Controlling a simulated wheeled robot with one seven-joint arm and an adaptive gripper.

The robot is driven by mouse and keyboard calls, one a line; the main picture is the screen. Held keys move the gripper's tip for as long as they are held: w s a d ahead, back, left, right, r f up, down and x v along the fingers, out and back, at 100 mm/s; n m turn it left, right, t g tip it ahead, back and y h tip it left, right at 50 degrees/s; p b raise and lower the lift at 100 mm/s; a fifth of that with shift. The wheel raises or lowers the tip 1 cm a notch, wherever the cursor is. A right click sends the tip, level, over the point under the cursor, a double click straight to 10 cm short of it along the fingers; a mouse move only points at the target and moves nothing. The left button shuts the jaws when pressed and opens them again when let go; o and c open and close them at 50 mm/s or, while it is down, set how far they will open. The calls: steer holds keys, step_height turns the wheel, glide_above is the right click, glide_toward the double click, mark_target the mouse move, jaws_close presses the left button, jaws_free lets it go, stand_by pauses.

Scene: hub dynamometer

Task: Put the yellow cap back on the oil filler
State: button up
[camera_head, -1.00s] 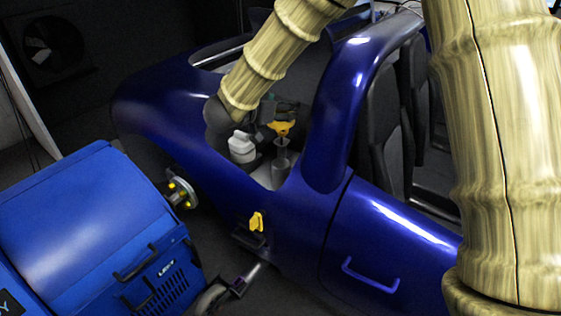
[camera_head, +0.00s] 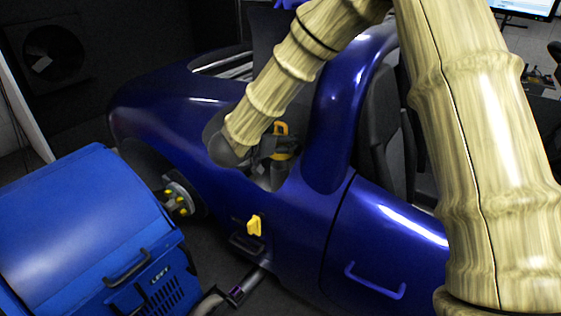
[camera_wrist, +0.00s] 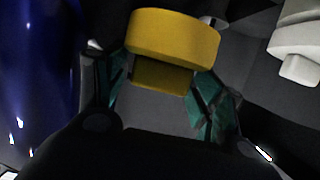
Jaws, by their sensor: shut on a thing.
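The yellow cap (camera_wrist: 172,38) is held between the teal fingers of my gripper (camera_wrist: 162,82) in the wrist view. Its wide rounded top faces the camera's far side and a narrower yellow part sits between the fingers. In the head view my gripper (camera_head: 268,152) is over the engine bay opening of the blue car, with the yellow of the cap (camera_head: 281,129) showing at its right side. The oil filler cannot be made out; my arm and gripper cover that part of the bay. I cannot tell whether the cap touches anything below.
A white container (camera_wrist: 298,45) stands to the right in the wrist view. The blue car body (camera_head: 285,215) borders the opening, with a windscreen pillar close on the right. A yellow piece (camera_head: 255,225) sits on the car's side. A blue dynamometer unit (camera_head: 85,215) stands at left by the wheel hub (camera_head: 180,196).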

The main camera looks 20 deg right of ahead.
mark_target(279, 156)
step_height(279, 156, down, 6)
steer(key=shift+f+b, duration=0.25)
steer(key=shift+b, duration=0.25)
steer(key=o, duration=0.7)
steer(key=shift+f, duration=0.1)
steer(key=shift+o, duration=0.2)
steer(key=shift+s+a+r, duration=0.15)
steer(key=shift+a+r, duration=0.05)
steer(key=shift+r, duration=0.05)
steer(key=p+v, duration=0.1)
steer(key=v, duration=1)
steer(key=shift+s+a+p, duration=0.15)
steer(key=shift+a+p, duration=0.05)
steer(key=shift+p, duration=0.15)
